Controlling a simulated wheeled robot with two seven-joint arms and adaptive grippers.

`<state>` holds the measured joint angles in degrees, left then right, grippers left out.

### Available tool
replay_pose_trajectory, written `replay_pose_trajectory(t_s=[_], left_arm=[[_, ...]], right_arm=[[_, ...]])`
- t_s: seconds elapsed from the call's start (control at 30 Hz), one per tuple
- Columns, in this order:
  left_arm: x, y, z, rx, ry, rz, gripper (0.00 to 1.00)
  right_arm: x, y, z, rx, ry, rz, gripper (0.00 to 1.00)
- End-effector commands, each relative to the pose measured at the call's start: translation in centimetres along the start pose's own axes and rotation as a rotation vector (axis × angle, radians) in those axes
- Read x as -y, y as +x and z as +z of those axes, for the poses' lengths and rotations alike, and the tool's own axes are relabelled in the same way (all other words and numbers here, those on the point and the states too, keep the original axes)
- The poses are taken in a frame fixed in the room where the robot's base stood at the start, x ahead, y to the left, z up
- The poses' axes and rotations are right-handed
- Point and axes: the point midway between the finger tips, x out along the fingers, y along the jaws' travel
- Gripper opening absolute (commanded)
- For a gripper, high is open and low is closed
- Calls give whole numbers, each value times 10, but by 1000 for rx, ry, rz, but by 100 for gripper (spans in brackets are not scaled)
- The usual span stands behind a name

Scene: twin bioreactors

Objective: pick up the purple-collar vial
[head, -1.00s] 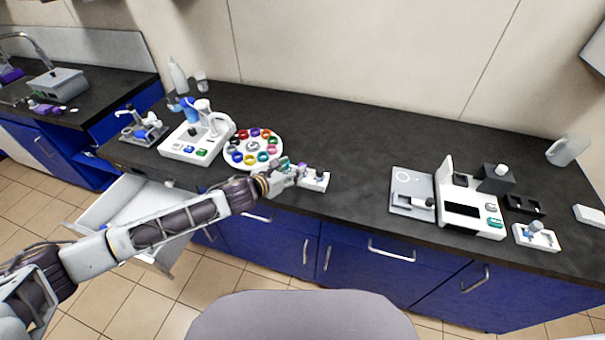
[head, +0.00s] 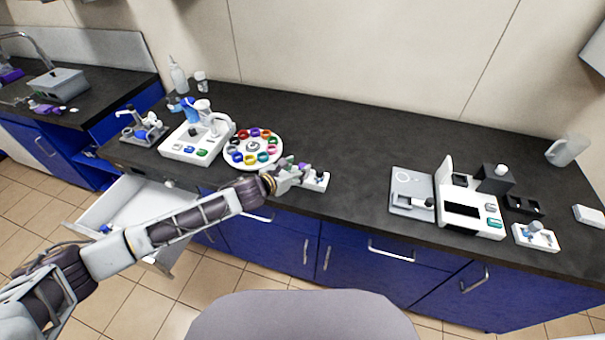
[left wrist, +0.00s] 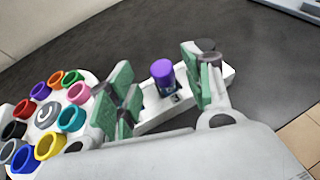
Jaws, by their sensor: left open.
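The purple-collar vial (left wrist: 161,70) stands in a small white holder (left wrist: 229,75), seen in the left wrist view. My left gripper (left wrist: 160,88) is open, with its green-padded fingers on either side of the vial. I see a gap on each side, and the vial does not look held. In the head view my left gripper (head: 299,172) is at the white holder (head: 316,185) near the front edge of the counter, and it largely hides the vial. My right gripper is in neither view.
A round white carousel (head: 253,165) with several coloured rings stands just left of the gripper. A white device (head: 187,147) is behind it to the left. An open drawer (head: 120,215) lies below the arm. The counter right of the holder is clear up to a flat grey device (head: 407,179).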

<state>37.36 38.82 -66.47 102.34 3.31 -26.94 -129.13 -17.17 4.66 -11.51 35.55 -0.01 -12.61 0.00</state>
Motion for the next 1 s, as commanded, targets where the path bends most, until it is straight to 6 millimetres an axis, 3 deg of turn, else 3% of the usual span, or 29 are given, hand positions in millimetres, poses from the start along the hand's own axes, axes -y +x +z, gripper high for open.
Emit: replay_pose_trajectory(t_s=[0.33,0.9,1.0], left_arm=[[1,24,-1,0,0,-1,51],[1,27,-1,0,1,-1,51],[1,27,-1,0,1,-1,39]], right_arm=[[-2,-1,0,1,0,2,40],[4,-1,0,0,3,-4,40],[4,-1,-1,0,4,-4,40]])
